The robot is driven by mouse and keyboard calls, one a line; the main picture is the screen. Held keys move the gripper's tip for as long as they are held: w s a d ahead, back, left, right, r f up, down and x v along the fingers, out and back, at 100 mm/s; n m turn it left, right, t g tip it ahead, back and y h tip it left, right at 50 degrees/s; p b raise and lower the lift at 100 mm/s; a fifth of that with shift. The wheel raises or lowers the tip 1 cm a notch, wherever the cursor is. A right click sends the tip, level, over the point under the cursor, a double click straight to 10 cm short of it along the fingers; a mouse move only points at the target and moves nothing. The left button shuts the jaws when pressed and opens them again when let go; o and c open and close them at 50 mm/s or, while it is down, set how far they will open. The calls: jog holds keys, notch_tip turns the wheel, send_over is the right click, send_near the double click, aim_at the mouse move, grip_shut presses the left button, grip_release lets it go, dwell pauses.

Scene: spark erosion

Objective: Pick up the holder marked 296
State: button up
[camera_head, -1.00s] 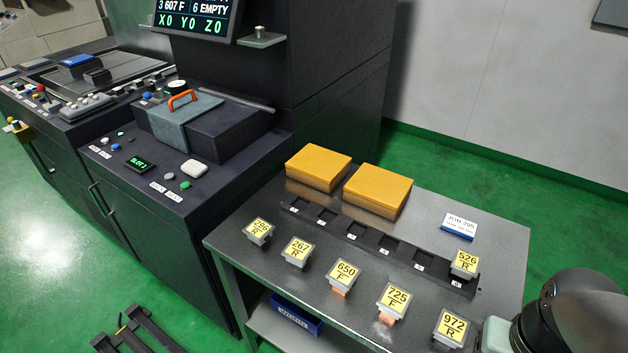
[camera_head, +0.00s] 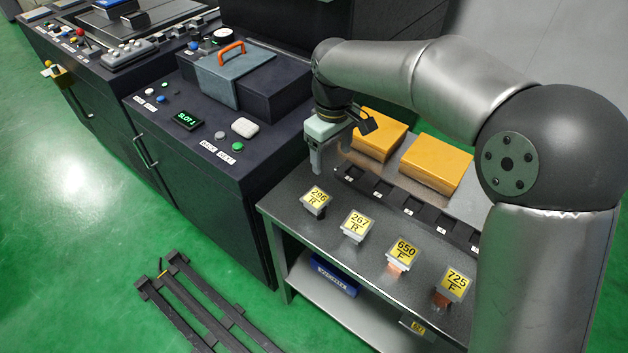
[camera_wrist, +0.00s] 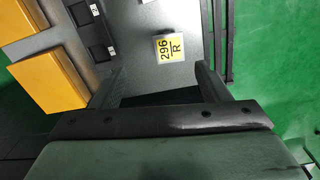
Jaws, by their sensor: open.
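The holder marked 296 R (camera_head: 315,198) stands on the grey metal table (camera_head: 285,205), near its left end. It has a yellow label on a pale top. My gripper (camera_head: 322,160) is just behind the holder in the head view, pointing down and empty. In the wrist view the holder (camera_wrist: 168,48) lies beyond the fingertips of my open gripper (camera_wrist: 162,75), roughly in line with the gap between them. The holder and fingers look apart. Its lower part is hidden in the wrist view.
Holders 267 (camera_head: 357,226), 650 (camera_head: 401,254) and 725 (camera_head: 453,284) stand in a row to the right. A dark slotted rack (camera_head: 385,196) and two yellow blocks (camera_head: 436,166) are behind. The dark machine (camera_head: 215,165) stands close on the left.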

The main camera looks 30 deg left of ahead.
jog(key=a, duration=0.4)
jog(key=p, duration=0.2)
send_over(316, 198)
jog(key=shift+n, duration=0.4)
jog(key=f, duration=1.1)
jog(key=shift+a+f, duration=0.2)
jog(key=shift+f, duration=0.1)
jog(key=shift+d+f+p, duration=0.15)
jog(key=shift+f+p, duration=0.4)
jog(key=shift+f, duration=1)
jog(key=shift+d+f+p, duration=0.1)
jog(key=shift+f+p, duration=0.45)
jog(key=shift+f, duration=1)
jog(key=c, duration=1)
